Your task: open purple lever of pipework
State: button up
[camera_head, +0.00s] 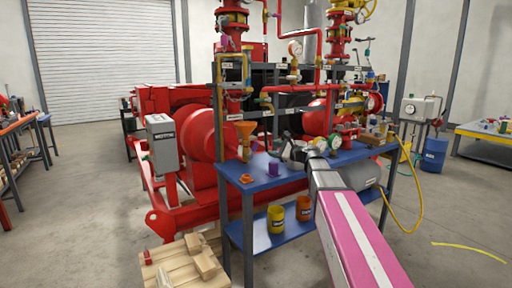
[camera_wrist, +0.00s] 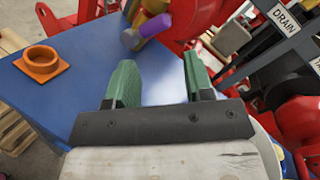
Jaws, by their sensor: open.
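A purple lever-like piece (camera_wrist: 155,25) shows at the top of the wrist view, against a brass-yellow fitting (camera_wrist: 148,8). It lies beyond my fingertips, apart from them. In the head view a small purple piece (camera_head: 272,169) shows at the blue bench, right of the orange funnel (camera_head: 245,130); I cannot tell for sure that it is the same piece. Another purple part (camera_head: 224,25) is high on the left red pipe. My gripper (camera_wrist: 160,75) is open, with two green fingers apart and nothing between them. In the head view my arm partly hides the bench.
An orange square-based ring (camera_wrist: 40,65) sits on the blue bench top (camera_wrist: 75,45). Yellow (camera_head: 276,219) and orange (camera_head: 304,208) cups stand on the lower shelf. Red pipework and a DRAIN sign (camera_wrist: 285,18) crowd the right of the wrist view. A pallet (camera_head: 185,265) lies at front left.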

aim_at(256, 145)
jog(key=m, duration=0.4)
jog(key=m+g, duration=0.1)
jog(key=shift+w+d+f+m+y, duration=0.1)
jog(key=shift+w+d+m+y, duration=0.2)
jog(key=shift+m, duration=0.1)
jog(key=w+a+m, duration=0.1)
jog(key=a+m, duration=0.1)
jog(key=a, duration=0.1)
jog(key=w+a+m, duration=0.2)
jog(key=a, duration=0.1)
jog(key=w+a+m, duration=0.2)
jog(key=a, duration=0.1)
jog(key=shift+a+g+y, duration=0.2)
jog(key=shift+g+y, duration=0.1)
jog(key=shift+g, duration=0.1)
jog(key=shift+c, duration=0.3)
grip_shut()
